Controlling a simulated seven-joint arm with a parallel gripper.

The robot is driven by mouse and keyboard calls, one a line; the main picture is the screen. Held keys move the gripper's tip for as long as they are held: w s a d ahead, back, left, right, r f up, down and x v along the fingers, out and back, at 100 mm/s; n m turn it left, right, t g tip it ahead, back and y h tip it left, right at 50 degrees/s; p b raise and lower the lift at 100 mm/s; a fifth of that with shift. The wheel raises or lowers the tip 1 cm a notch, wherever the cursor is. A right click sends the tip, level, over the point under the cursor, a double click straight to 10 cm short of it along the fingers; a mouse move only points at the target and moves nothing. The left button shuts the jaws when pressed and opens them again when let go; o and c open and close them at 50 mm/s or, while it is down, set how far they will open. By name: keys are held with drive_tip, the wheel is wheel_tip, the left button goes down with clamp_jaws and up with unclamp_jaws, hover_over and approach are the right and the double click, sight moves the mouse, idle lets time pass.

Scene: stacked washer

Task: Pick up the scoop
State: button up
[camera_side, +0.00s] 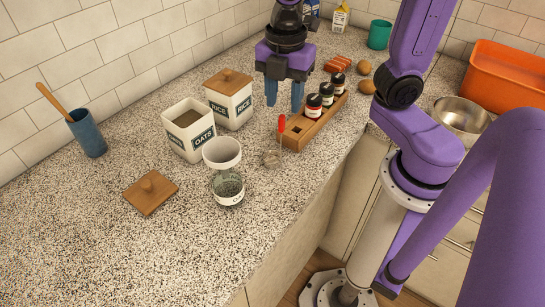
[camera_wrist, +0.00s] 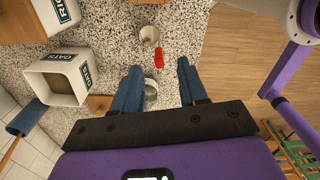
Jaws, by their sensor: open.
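The scoop has a red handle (camera_side: 281,128) and a small metal bowl (camera_side: 271,158). It rests on the speckled counter against or just beside the front end of the wooden spice rack (camera_side: 300,134), its handle pointing up. In the wrist view the red handle (camera_wrist: 159,58) shows just ahead of and between my fingertips, with the bowl (camera_wrist: 149,36) beyond it. My gripper (camera_side: 284,101) is open and empty, pointing down, above the counter and apart from the scoop. In the wrist view its blue fingers (camera_wrist: 159,66) are spread wide.
An open OATS canister (camera_side: 189,132) and a lidded RICE canister (camera_side: 229,101) stand left of the scoop. A glass jar (camera_side: 228,189) topped by a white funnel (camera_side: 222,153) stands nearby. Several spice jars fill the rack. A wooden lid (camera_side: 151,192) lies on the counter; the counter's front left is clear.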

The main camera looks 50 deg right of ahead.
sight(282, 116)
drive_tip(key=shift+a+f, duration=0.15)
drive_tip(key=shift+f, duration=1.25)
drive_tip(key=shift+a+f, duration=0.1)
drive_tip(key=shift+f, duration=1.3)
clamp_jaws()
